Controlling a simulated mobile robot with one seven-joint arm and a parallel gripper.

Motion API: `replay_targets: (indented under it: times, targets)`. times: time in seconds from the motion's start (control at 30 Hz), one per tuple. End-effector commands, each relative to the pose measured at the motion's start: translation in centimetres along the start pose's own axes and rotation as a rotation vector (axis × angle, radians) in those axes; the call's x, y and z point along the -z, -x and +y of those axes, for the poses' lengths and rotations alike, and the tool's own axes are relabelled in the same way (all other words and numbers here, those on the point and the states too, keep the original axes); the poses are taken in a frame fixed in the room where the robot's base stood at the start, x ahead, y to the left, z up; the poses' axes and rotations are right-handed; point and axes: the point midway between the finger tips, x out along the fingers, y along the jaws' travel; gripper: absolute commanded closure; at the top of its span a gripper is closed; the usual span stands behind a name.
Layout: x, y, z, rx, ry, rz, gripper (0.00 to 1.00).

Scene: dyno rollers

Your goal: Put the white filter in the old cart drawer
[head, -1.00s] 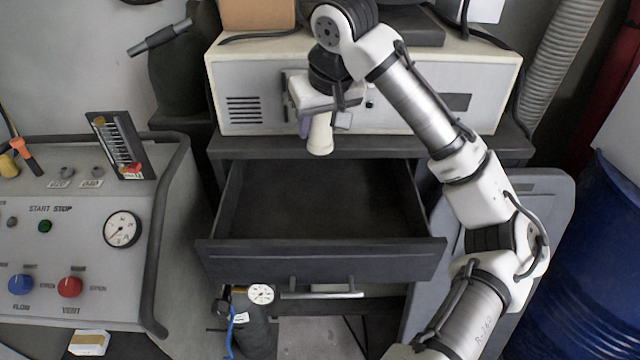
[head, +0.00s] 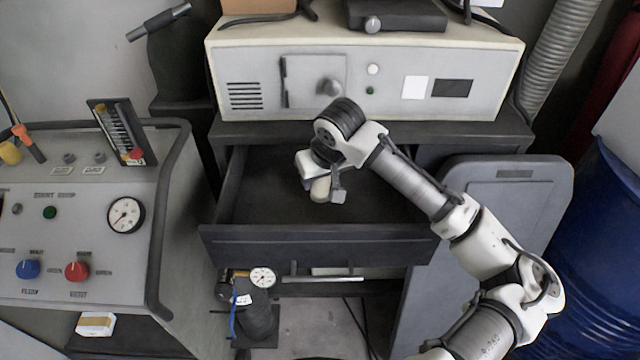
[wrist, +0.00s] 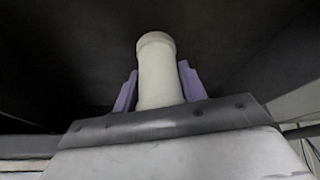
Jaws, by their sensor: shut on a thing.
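The white filter (wrist: 160,72) is a pale cylinder held between the purple finger pads of my gripper (wrist: 158,88) in the wrist view. In the head view, the filter (head: 320,189) shows below my gripper (head: 322,181), over the open drawer of the dark cart. The drawer (head: 318,245) is pulled out, and its visible floor is bare. The gripper is within the drawer opening as seen from above. I cannot tell whether the filter touches the drawer floor. The dark drawer interior (wrist: 60,50) fills most of the wrist view.
A beige instrument box (head: 440,65) stands on the cart top behind the drawer. A control console (head: 80,230) is at left, a blue barrel (head: 595,250) at right. A small gauge bottle (head: 258,318) stands below the drawer front. A grey panel (head: 515,205) leans right of the drawer.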

Motion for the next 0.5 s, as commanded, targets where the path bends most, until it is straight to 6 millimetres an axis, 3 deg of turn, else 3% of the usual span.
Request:
replay_targets:
  times: [0.2, 0.5]
  targets:
    - [-1.0, -2.3, 0.0, 0.0, 0.0, -0.001, 0.81]
    - [-1.1, -2.6, 0.0, 0.001, 0.0, 0.0, 0.81]
